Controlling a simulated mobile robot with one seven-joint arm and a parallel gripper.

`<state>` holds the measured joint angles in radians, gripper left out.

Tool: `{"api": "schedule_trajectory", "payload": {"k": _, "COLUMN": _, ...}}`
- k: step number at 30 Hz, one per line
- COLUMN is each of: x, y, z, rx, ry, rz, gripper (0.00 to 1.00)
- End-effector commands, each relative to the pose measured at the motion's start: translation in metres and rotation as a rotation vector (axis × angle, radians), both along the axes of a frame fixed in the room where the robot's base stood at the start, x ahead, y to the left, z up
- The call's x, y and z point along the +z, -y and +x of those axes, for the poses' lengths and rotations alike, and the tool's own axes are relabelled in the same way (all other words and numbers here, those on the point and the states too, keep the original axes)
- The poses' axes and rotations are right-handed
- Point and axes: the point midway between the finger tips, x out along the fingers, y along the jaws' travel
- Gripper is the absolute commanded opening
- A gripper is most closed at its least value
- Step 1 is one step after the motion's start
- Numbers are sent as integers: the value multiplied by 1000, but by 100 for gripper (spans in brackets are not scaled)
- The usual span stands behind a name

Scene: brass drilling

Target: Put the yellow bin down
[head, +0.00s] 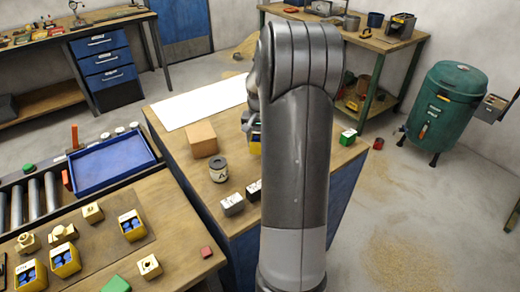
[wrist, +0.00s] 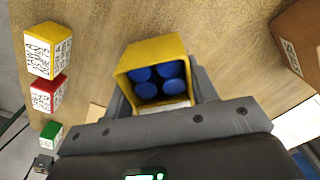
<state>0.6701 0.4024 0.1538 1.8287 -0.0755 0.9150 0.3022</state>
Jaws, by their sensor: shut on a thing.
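My gripper (wrist: 160,92) is shut on a yellow bin (wrist: 176,46) with several blue round pieces inside. One finger is on each side of the bin, and its open top faces the wrist camera. In the head view my arm hides most of my gripper (head: 250,125), and only a small yellow part of the bin (head: 255,149) shows below it. The bin is over the wooden bench top (head: 185,145). I cannot tell whether its underside touches the wood.
On this bench stand a cardboard box (head: 201,139), a grey can (head: 218,169), small labelled boxes (head: 232,204) and a green box (head: 348,137). A white sheet (head: 203,104) lies behind. Other yellow bins (head: 132,225) and brass parts stand front left, near a blue tray (head: 110,163).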

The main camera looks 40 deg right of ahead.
Motion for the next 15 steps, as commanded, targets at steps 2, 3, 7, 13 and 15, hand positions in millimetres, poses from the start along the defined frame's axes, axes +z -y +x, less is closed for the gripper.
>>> {"api": "schedule_trajectory", "payload": {"k": 2, "x": -9, "y": 0, "z": -1, "rx": -1, "ry": -2, "rz": 2, "gripper": 28}}
{"api": "schedule_trajectory", "payload": {"k": 3, "x": -15, "y": 0, "z": -1, "rx": -1, "ry": -4, "rz": 2, "gripper": 28}}
{"api": "schedule_trajectory", "payload": {"k": 7, "x": -34, "y": 0, "z": -1, "rx": -1, "ry": -4, "rz": 2, "gripper": 28}}
{"api": "schedule_trajectory", "payload": {"k": 13, "x": -38, "y": 0, "z": 0, "rx": 0, "ry": 0, "rz": 0, "gripper": 28}}
{"api": "schedule_trajectory", "payload": {"k": 15, "x": -38, "y": 0, "z": -1, "rx": 0, "ry": 0, "rz": 0, "gripper": 28}}
